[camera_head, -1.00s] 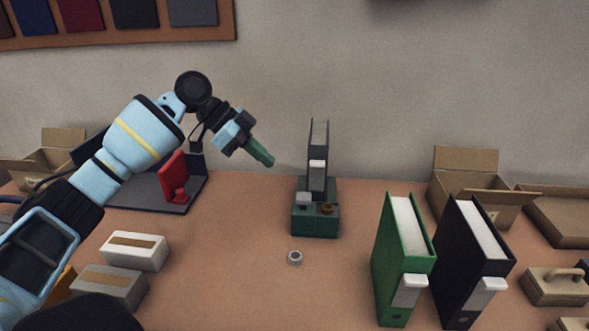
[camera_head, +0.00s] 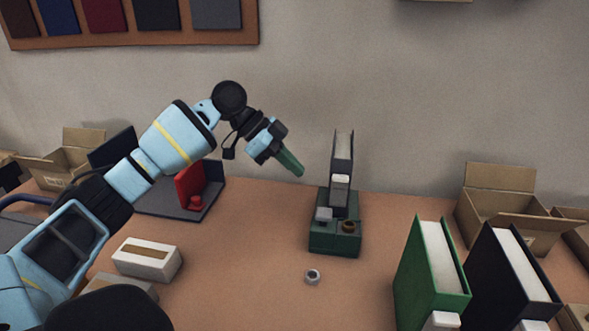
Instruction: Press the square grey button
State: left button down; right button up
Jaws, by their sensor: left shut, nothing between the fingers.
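The square grey button (camera_head: 324,214) sits on the front left of a dark green base (camera_head: 335,243) on the table. A dark upright binder-like piece with a white tab (camera_head: 341,182) rises from the back of the base. My left gripper (camera_head: 298,171) has green fingers, shut and empty. It hangs in the air up and to the left of the button, pointing down to the right, apart from it. My right gripper is not in view.
A green binder (camera_head: 424,280) and a black binder (camera_head: 505,285) stand at the right. A small grey ring (camera_head: 312,277) lies in front of the base. A red piece (camera_head: 189,183) on a dark stand is at the left. An open cardboard box (camera_head: 500,205) stands behind the binders.

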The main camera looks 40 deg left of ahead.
pick_arm(q)
send_over(314, 223)
jog(key=f, duration=0.5)
jog(key=shift+w+d+f, duration=0.1)
jog(key=shift+d+f, duration=0.1)
jog(key=shift+f, duration=0.1)
notch_tip(314, 223, down, 2)
jog(key=shift+a+f, duration=0.15)
jog(key=shift+f+p, duration=0.3)
jog(key=shift+f, duration=0.4)
jog(key=shift+f+b, duration=0.5)
jog(key=shift+f, duration=1.05)
jog(key=shift+s+a, duration=0.1)
jog(key=shift+s, duration=0.1)
jog(key=v, duration=0.8)
jog(key=shift+w+r, duration=0.2)
jog(key=shift+r, duration=0.05)
